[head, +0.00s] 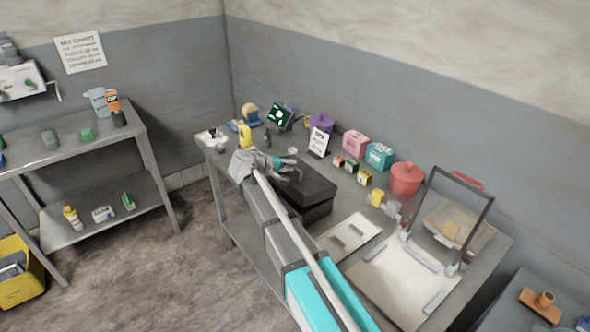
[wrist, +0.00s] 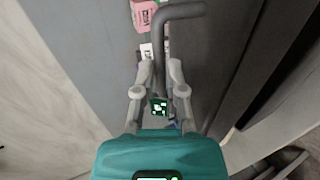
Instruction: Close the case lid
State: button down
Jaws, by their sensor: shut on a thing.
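The black case (head: 318,211) stands on the metal table in the head view. Its dark lid (head: 308,182) lies over it, low and near level; I cannot tell whether it is fully seated. My gripper (head: 287,167) is at the lid's far left edge, partly hidden by my own arm. In the wrist view my gripper (wrist: 160,65) is shut on a grey bent handle (wrist: 159,42) standing beside the dark lid surface (wrist: 225,55).
Behind the case stand a pink box (head: 355,143), a teal box (head: 380,155) and a red pot (head: 405,178). A pale tray (head: 350,237) lies right of the case, near a dark upright frame (head: 487,212). Open floor lies left of the table.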

aim_at(294, 174)
jog(key=f+b, duration=0.1)
jog(key=a+h+b, duration=0.1)
jog(key=shift+s+a+f+t+b, duration=0.1)
jog(key=shift+s+f+t+b, duration=0.2)
jog(key=shift+s+f+t, duration=0.1)
jog(key=shift+s+a+f+b, duration=0.2)
jog(key=shift+a+f+b, duration=0.15)
jog(key=shift+f+b, duration=0.1)
jog(key=shift+s, duration=0.2)
jog(key=c, duration=0.7)
grip_release()
jog(key=shift+w, duration=0.1)
